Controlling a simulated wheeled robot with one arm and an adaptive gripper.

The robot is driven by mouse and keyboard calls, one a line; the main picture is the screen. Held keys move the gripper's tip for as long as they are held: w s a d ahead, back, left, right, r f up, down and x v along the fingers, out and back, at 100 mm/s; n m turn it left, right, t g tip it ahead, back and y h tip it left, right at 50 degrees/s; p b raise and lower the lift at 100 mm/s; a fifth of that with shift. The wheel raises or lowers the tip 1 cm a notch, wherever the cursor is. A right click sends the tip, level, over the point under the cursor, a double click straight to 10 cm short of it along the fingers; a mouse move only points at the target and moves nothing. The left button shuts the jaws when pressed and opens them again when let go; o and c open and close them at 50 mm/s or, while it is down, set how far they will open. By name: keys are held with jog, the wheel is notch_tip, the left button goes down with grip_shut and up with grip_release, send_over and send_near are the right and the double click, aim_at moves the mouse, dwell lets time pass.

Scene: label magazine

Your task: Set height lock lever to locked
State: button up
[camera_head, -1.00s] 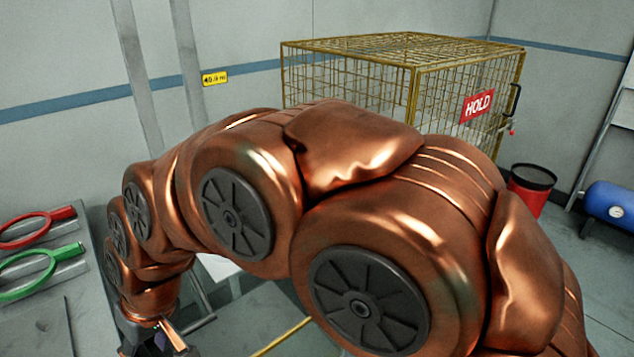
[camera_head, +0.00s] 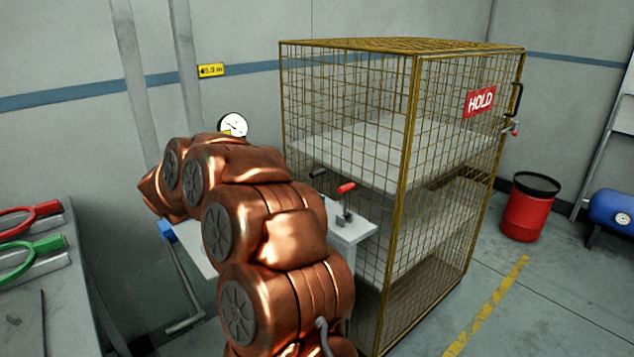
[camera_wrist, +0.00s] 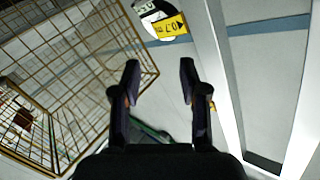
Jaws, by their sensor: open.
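A lever with a red grip (camera_head: 346,188) stands on a small light-coloured stand beside the cage. It may be the height lock lever; I cannot read its setting. A second dark handle (camera_head: 318,173) shows just left of it, partly lost against the cage mesh. My gripper (camera_wrist: 160,82) is open and empty in the wrist view, its two dark fingers apart. In the head view my arm hides the gripper. The lever with the red grip is not clearly seen in the wrist view.
A yellow mesh cage (camera_head: 410,130) with a red HOLD sign (camera_head: 480,101) stands right of my arm. A round gauge (camera_head: 233,124) shows above my arm. A grey bench (camera_head: 62,300) with red and green handled tools is at left. A red bin (camera_head: 529,208) stands at right.

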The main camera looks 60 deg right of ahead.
jog(key=s+d+f+m+g+h+b, duration=0.1)
jog(key=s+d+f+m+g+h, duration=0.25)
jog(key=s+d+f+g, duration=0.3)
jog(key=m+g+b, duration=0.2)
jog(key=m+g, duration=0.3)
jog(key=g, duration=0.3)
send_near(326, 170)
jog(key=shift+n, duration=0.25)
jog(key=shift+w+x, duration=0.2)
jog(key=shift+x, duration=1.7)
jog(key=shift+w+x, duration=0.15)
jog(key=shift+x, duration=1.75)
jog(key=shift+d+f, duration=0.1)
jog(key=shift+f, duration=0.1)
jog(key=shift+c, duration=0.3)
grip_shut()
